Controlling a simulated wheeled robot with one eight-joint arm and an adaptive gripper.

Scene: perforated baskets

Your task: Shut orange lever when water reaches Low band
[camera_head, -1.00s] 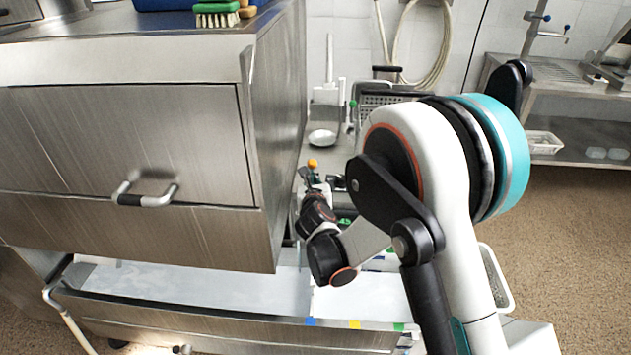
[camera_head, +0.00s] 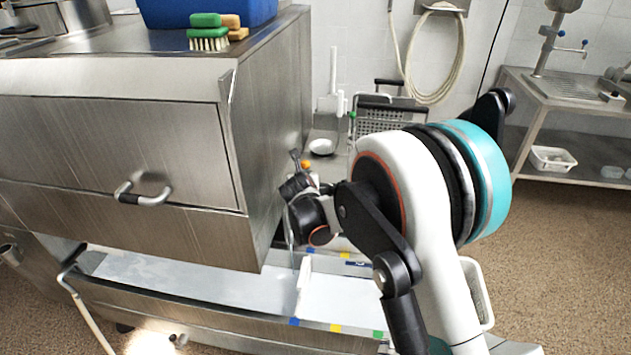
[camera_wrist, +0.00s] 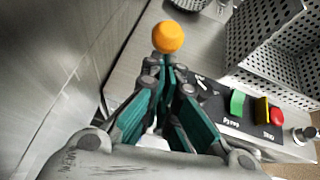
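The orange lever's round knob (camera_wrist: 168,36) stands just beyond my fingertips in the wrist view. It is a small orange ball (camera_head: 306,164) beside the steel cabinet in the head view. My gripper (camera_wrist: 167,70) has its teal-padded fingers drawn together at the tips, just below the knob, apparently around the lever's stem; the contact is mostly hidden. It also shows in the head view (camera_head: 299,181), small and dark. Pale water (camera_head: 190,283) lies in the steel trough (camera_head: 230,328) below. Blue, yellow and green marks (camera_head: 335,327) sit on its rim; I cannot read the water level against them.
The steel cabinet (camera_head: 110,150) stands close to the left of my gripper. A black panel (camera_wrist: 240,125) with green, yellow and red controls and a perforated basket (camera_wrist: 275,50) are to its right. A coiled hose (camera_head: 433,60) hangs behind. Brown floor (camera_head: 560,260) is clear at right.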

